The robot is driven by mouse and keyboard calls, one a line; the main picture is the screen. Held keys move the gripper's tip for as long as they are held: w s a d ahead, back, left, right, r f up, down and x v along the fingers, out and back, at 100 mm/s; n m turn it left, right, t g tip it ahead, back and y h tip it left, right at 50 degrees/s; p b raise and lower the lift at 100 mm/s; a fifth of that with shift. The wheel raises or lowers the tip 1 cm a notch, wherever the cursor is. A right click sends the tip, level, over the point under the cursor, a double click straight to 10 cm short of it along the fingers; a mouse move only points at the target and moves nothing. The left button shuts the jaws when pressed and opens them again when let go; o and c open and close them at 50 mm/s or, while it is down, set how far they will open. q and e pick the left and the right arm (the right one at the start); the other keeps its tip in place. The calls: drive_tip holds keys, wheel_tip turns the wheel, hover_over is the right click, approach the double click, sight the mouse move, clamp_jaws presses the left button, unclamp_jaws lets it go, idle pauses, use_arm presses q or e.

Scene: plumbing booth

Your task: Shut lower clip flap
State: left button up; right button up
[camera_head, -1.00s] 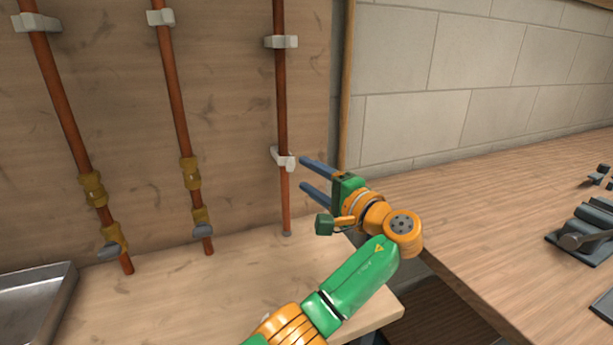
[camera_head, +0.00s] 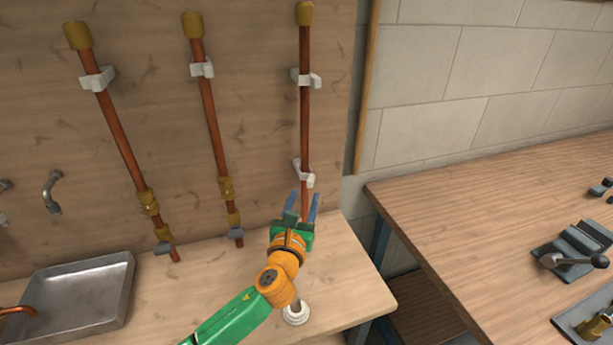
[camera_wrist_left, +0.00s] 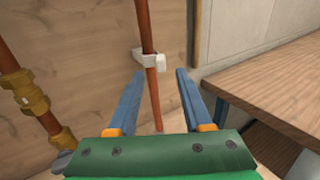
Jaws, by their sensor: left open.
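The lower clip (camera_head: 303,174) is white and sits on the right-hand copper pipe (camera_head: 304,120), low on the wooden back panel. Its flap sticks out to the right of the pipe. My left gripper (camera_head: 302,201) is open and points up the panel just below the clip. In the left wrist view the clip (camera_wrist_left: 150,60) lies ahead of the two blue fingers (camera_wrist_left: 152,88), and the pipe's lower end shows in the gap between them. The fingers appear apart from the clip. The right gripper is not seen.
An upper white clip (camera_head: 306,79) holds the same pipe. Two more copper pipes (camera_head: 122,140) with brass fittings stand to the left. A metal sink tray (camera_head: 75,296) sits at the lower left. A wooden bench (camera_head: 470,215) with tools is at the right.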

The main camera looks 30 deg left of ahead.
sight(309, 184)
use_arm(q)
drive_tip(key=x, duration=0.5)
drive_tip(key=shift+w+f, duration=0.25)
drive_tip(key=shift+s+r, duration=0.1)
drive_tip(key=shift+c, duration=0.9)
clamp_jaws()
